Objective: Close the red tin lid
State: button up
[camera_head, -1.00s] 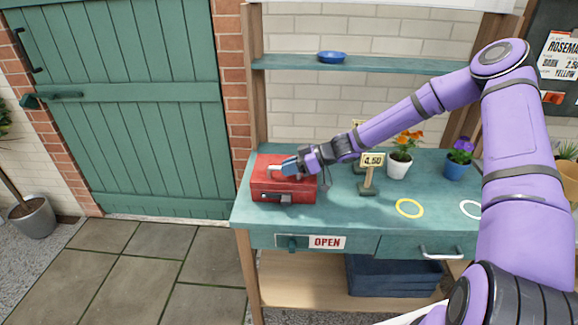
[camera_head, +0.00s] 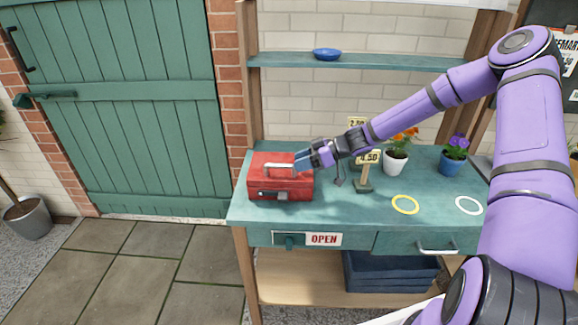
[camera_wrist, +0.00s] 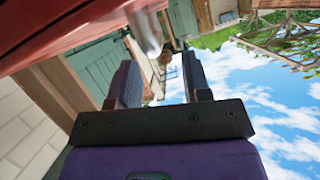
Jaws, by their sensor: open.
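The red tin (camera_head: 281,181) stands at the left end of the green bench, with a pale handle (camera_head: 280,167) on its lid and a latch on its front. The lid looks down on the box in the head view. My gripper (camera_head: 302,160) is at the right end of the lid, close to the handle; whether it touches cannot be told. In the wrist view its two jaws (camera_wrist: 163,85) are apart with nothing clearly between them. The red tin's surface (camera_wrist: 60,35) and the metal handle (camera_wrist: 146,32) show close by at the upper left.
Price signs (camera_head: 366,170), an orange-flowered white pot (camera_head: 396,162) and a blue pot (camera_head: 453,160) stand right of the tin. A yellow ring (camera_head: 405,204) and a white ring (camera_head: 469,206) lie on the bench (camera_head: 340,213). A blue bowl (camera_head: 327,54) sits on the shelf.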

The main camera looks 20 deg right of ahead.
jog(key=shift+v, duration=2.6)
jog(key=shift+f, duration=0.1)
jog(key=s+a+r+m+g+h, duration=0.15)
jog(key=s+r+m+h, duration=0.45)
jog(key=s+r+h, duration=0.9)
jog(key=s+d+r+m+t+y, duration=0.1)
jog(key=s+d+r+m+t, duration=0.1)
jog(key=s+r, duration=0.5)
jog(key=s+d+r+m+t, duration=0.1)
jog(key=s+r+m, duration=0.4)
jog(key=s, duration=0.8)
notch_tip(320, 180, up, 3)
jog(key=shift+s+d+f+t+y, duration=0.25)
jog(key=shift+s+d+t+y, duration=0.15)
jog(key=shift+d, duration=0.1)
